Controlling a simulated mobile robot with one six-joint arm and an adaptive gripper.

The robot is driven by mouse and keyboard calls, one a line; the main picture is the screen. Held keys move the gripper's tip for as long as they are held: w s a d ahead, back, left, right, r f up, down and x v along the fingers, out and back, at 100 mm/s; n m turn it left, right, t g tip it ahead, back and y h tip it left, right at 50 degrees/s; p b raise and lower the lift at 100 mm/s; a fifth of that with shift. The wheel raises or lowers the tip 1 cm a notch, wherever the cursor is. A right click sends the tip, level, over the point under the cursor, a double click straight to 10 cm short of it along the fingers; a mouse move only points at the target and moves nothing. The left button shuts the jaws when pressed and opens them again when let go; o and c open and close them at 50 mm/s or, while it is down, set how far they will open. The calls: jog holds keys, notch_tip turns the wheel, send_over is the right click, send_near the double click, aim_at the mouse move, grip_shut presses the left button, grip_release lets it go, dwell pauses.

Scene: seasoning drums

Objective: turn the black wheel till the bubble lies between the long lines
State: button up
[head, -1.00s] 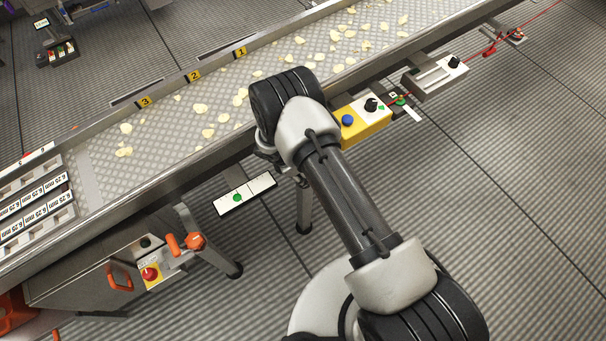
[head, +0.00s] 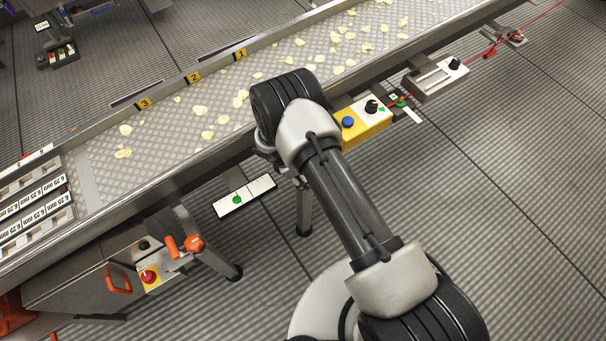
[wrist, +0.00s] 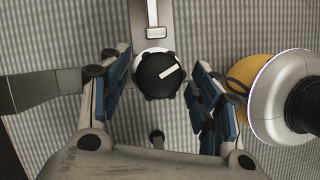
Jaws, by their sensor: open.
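The black wheel (wrist: 157,76) shows in the wrist view as a round knobbed wheel with a white bar mark pointing to the upper right. My gripper (wrist: 161,84) is open, with one blue-padded finger on each side of the wheel. Gaps show between the pads and the wheel. In the head view my wrist hides the wheel and the gripper. A white plate (head: 258,189) with a green spot (head: 237,199) and thin dark lines stands below the conveyor edge. I cannot tell a bubble or long lines for sure.
A conveyor (head: 290,62) with scattered pale chips runs diagonally behind my arm. A yellow box with a blue button (head: 348,122) sits right of my wrist. An orange-handled clamp (head: 190,244) and a red knob (head: 149,277) are at the lower left. Open floor lies at the right.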

jog(key=shift+r, duration=0.1)
jog(key=v, duration=1.2)
